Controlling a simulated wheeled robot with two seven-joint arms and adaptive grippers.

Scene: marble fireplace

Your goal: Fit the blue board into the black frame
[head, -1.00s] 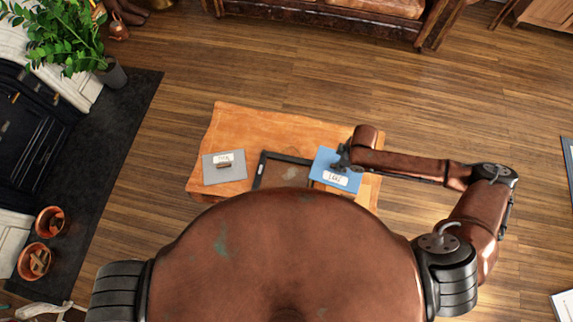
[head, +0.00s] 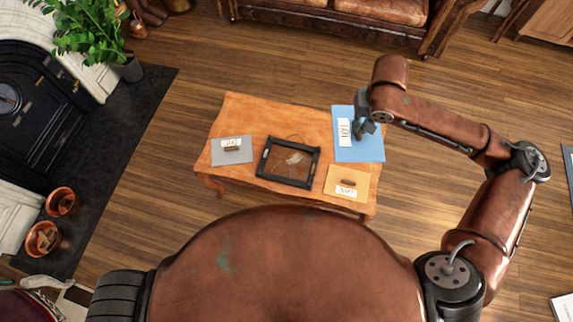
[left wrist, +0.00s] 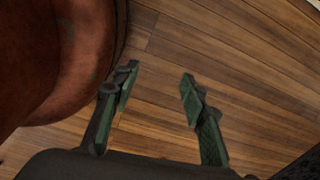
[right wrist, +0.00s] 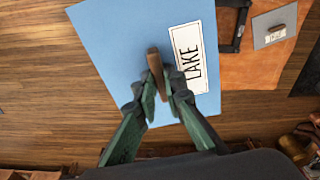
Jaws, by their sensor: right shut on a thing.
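The blue board (head: 366,149) has a white label reading LAKE and a small brown handle. My right gripper (head: 366,128) is shut on that handle (right wrist: 155,72) and holds the board over the table's right end, turned so the label runs sideways. The black frame (head: 288,161) lies on the middle of the table, left of the blue board and apart from it. It is empty inside, showing a brown surface with a pale mark. In the right wrist view, part of the frame (right wrist: 238,24) shows beyond the board. My left gripper (left wrist: 158,92) is open and empty above the wooden floor.
A grey board (head: 231,151) with a label and handle lies left of the frame. A yellow board (head: 347,182) with a label and handle lies at the table's front right. The wooden table (head: 270,108) is clear behind the frame.

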